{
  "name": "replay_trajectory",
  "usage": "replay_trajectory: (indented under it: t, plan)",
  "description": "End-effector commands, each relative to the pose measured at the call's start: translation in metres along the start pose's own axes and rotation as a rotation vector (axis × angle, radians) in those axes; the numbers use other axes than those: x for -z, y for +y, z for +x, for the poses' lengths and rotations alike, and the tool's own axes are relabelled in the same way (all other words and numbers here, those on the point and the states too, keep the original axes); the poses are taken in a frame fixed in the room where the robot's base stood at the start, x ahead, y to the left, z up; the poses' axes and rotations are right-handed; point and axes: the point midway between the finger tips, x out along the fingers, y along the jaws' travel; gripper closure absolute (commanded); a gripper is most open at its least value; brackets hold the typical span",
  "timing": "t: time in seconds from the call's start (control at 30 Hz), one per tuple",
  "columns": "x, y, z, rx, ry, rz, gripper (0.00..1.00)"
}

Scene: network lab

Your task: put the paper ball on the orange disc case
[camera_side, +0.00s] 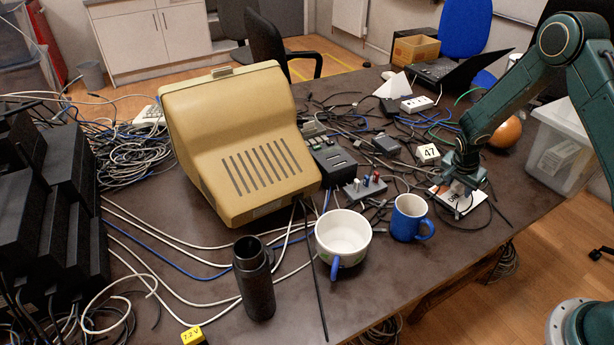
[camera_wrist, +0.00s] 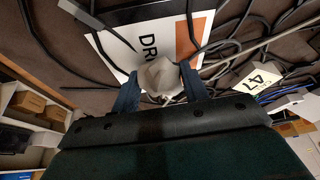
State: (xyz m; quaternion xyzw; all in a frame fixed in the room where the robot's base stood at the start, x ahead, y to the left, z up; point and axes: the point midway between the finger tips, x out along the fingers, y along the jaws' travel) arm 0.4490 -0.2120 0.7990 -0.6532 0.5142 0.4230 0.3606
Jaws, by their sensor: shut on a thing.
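My gripper (camera_side: 459,184) is low over the right part of the table. The wrist view shows its two fingers (camera_wrist: 160,84) shut on the crumpled white paper ball (camera_wrist: 158,74). The disc case (camera_wrist: 126,45), white with an orange patch and dark lettering, lies flat beneath the ball in that view. In the side view the case (camera_side: 466,204) shows under and in front of the gripper, partly covered by it. I cannot tell whether the ball touches the case. The ball is not clear in the side view.
A "47" card (camera_side: 428,152) stands behind the gripper. A blue mug (camera_side: 409,220), a large white cup (camera_side: 342,238) and a black flask (camera_side: 254,284) stand to the left. Cables surround the case. An orange ball (camera_side: 506,133) and a clear bin (camera_side: 562,150) are at the right.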

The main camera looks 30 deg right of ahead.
Motion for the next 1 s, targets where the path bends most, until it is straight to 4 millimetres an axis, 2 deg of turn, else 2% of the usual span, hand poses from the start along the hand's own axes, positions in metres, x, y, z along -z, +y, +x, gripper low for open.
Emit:
replay_trajectory:
  t: [0.17,0.2,0.3,0.73,1.0]
  plan:
    - [-0.001,0.0,0.003,-0.001,0.0,0.0,0.76]
    - [-0.001,0.0,0.003,0.0,0.0,0.0,0.52]
    - [-0.001,0.0,0.002,0.0,0.0,0.0,0.34]
    - [0.0,0.0,0.0,0.0,0.0,0.0,0.34]
    - [0.001,-0.001,-0.02,0.001,0.0,-0.001,0.34]
